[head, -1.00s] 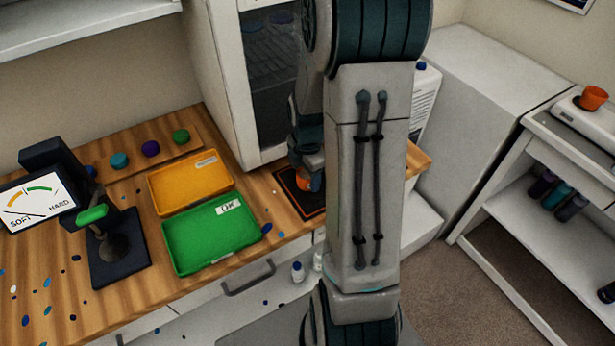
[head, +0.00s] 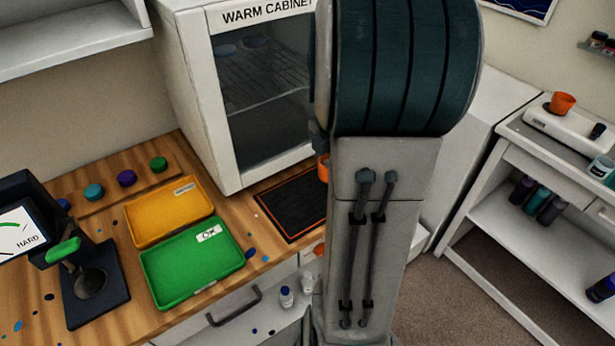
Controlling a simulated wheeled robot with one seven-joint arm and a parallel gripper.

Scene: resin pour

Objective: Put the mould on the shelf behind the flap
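An orange thing (head: 323,167), perhaps the mould, shows as a sliver at the left edge of my arm, above the far right part of a black mat with an orange border (head: 292,206). My arm hides the rest of it, so I cannot tell whether it is held. My gripper is hidden behind my arm. The white warm cabinet (head: 205,100) stands behind the mat. Its dark glass front (head: 265,120) looks closed, and wire shelves with blue round things show through it. I cannot tell whether this front is the flap.
A yellow tray (head: 135,233) and a green tray (head: 150,287) lie left of the mat. A gauge stand (head: 93,284) is at far left. Coloured discs sit on a board behind. At right, an orange cup (head: 562,103) stands on a white device (head: 555,125).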

